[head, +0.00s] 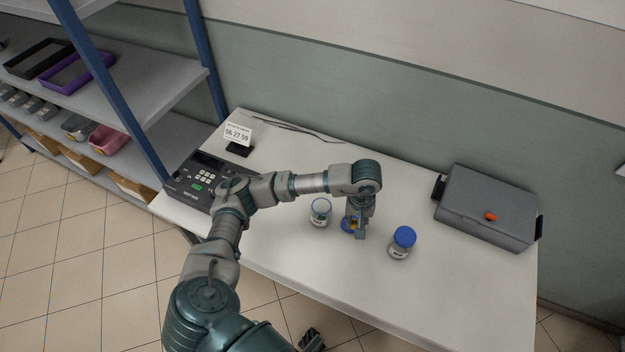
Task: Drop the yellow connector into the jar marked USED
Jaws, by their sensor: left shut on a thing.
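My left gripper (357,229) points down over the middle of the table, shut on the yellow connector (353,225), of which only a small part shows between the fingers. An open clear jar (320,212) with a pale label stands just left of the gripper. A second jar (400,246) with a blue lid stands to the right of the gripper. The writing on both jars is too small to read. A flat blue thing (346,226), perhaps a loose lid, shows beside the fingers, partly hidden.
A grey case (487,208) with an orange latch stands at the right end of the table (330,275). A dark keypad device (194,181) and a small display sign (238,135) stand at the left end. A shelf rack (140,85) is beyond. The front right of the table is clear.

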